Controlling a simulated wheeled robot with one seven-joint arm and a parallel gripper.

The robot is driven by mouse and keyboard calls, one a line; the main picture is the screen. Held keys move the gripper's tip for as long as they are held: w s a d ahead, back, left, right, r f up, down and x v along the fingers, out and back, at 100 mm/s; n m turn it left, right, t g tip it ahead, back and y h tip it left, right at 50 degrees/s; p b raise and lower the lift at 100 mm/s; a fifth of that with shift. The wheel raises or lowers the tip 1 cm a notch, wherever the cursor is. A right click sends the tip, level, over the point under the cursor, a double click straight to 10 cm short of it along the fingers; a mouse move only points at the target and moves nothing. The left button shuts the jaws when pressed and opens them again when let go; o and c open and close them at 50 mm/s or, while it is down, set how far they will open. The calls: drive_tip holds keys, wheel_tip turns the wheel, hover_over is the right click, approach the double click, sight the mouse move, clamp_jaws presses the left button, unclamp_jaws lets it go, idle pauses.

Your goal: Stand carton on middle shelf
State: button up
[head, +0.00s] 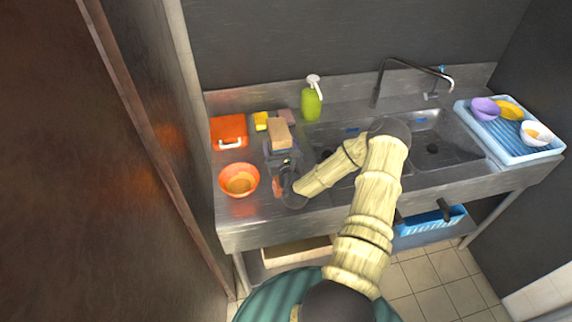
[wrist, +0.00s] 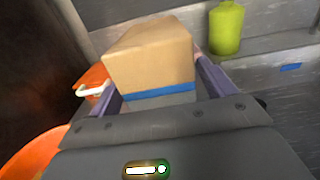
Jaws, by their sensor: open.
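A plain tan carton (head: 279,134) stands on the steel counter left of the sink. In the wrist view the carton (wrist: 150,52) fills the middle, with a blue band along its lower near edge. My gripper (wrist: 154,74) is open, with one purple-grey finger on each side of the carton's near end. I cannot tell whether either finger touches it. In the head view my gripper (head: 282,160) is just on the near side of the carton. I cannot make out a middle shelf in either view.
Left of the carton are a red-orange box (head: 229,132) with a white handle and an orange bowl (head: 239,180). A yellow sponge (head: 261,121) and green pump bottle (head: 311,103) stand behind. A blue dish tray (head: 510,132) is right of the sink (head: 440,150).

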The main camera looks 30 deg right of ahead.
drive_tip(key=b+v, duration=0.3)
drive_tip(key=v, duration=0.5)
drive_tip(key=shift+s+a, duration=0.1)
drive_tip(key=shift+s, duration=0.15)
drive_tip(key=shift+s+a+r, duration=0.1)
drive_tip(key=shift+s+a, duration=0.05)
drive_tip(key=shift+s, duration=0.5)
drive_tip(key=shift+w, duration=0.15)
